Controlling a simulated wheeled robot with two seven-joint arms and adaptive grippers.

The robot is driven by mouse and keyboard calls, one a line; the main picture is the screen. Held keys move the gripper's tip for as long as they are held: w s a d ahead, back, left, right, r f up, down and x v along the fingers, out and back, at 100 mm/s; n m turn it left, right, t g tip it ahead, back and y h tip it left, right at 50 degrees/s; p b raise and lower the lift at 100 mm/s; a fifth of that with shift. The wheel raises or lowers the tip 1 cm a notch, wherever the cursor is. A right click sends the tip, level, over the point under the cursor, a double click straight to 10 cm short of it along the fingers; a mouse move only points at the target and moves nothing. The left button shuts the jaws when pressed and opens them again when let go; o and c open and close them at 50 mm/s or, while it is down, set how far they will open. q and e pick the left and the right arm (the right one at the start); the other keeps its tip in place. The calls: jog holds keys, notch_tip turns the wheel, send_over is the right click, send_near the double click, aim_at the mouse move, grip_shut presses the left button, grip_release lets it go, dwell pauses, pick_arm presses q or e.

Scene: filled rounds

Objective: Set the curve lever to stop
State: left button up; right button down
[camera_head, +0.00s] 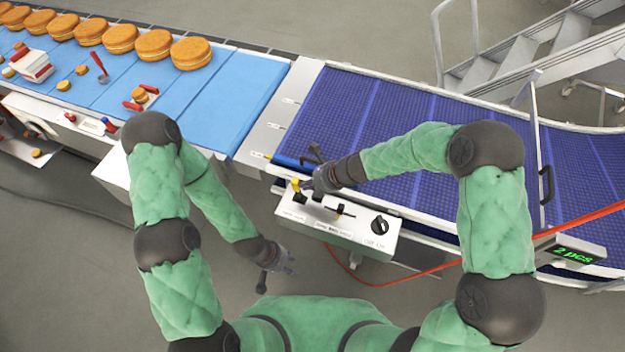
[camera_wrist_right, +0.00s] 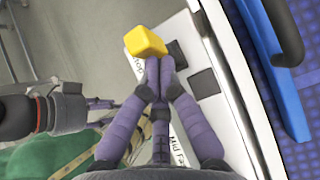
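A white control box (camera_head: 347,232) hangs on the near side of the dark blue conveyor. It carries a yellow-handled lever (camera_head: 295,185) at its left end, a black lever (camera_head: 340,209) in the middle and a black round knob (camera_head: 379,226) at right. The head-view labels are too small to tell which is the curve lever. My right gripper (camera_head: 308,184) is at the yellow lever. In the right wrist view its fingers (camera_wrist_right: 159,66) are together, tips against or just beside the yellow handle (camera_wrist_right: 146,45). My left gripper (camera_head: 288,264) hangs left of and below the box, its finger spread unclear.
A light blue belt (camera_head: 225,115) with a row of filled rounds (camera_head: 190,53) runs at upper left. The dark blue belt (camera_head: 365,110) curves away right. A green display (camera_head: 572,252) reads "2 pcs". A red cable (camera_head: 420,271) passes below the box. Metal stairs (camera_head: 530,60) stand behind.

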pick_arm(q)
jog(key=shift+r+p, duration=0.4)
jog(key=shift+r, duration=0.25)
pick_arm(e)
jog(key=shift+w+a+r, duration=0.1)
jog(key=shift+w+a, duration=0.15)
jog(key=shift+a, duration=0.55)
jog(key=shift+w+a+r, duration=0.1)
jog(key=shift+w+a, duration=0.15)
jog(key=shift+a, duration=0.55)
jog(key=shift+d+r, duration=0.1)
jog(key=shift+d, duration=0.1)
jog(key=s+d+r+p, duration=0.1)
jog(key=d+r+p, duration=0.1)
jog(key=d+p, duration=0.1)
pick_arm(q)
jog(key=r, duration=0.1)
jog(key=s+r+p, duration=0.1)
jog(key=r, duration=0.1)
jog(key=d+r, duration=0.1)
jog(key=shift+s+r+p, duration=0.15)
jog(key=shift+r+p, duration=0.15)
pick_arm(e)
send_near(299, 180)
notch_tip(299, 180, up, 3)
jog(key=shift+s+d+f, duration=0.1)
jog(key=shift+s+d, duration=0.05)
jog(key=shift+s, duration=0.05)
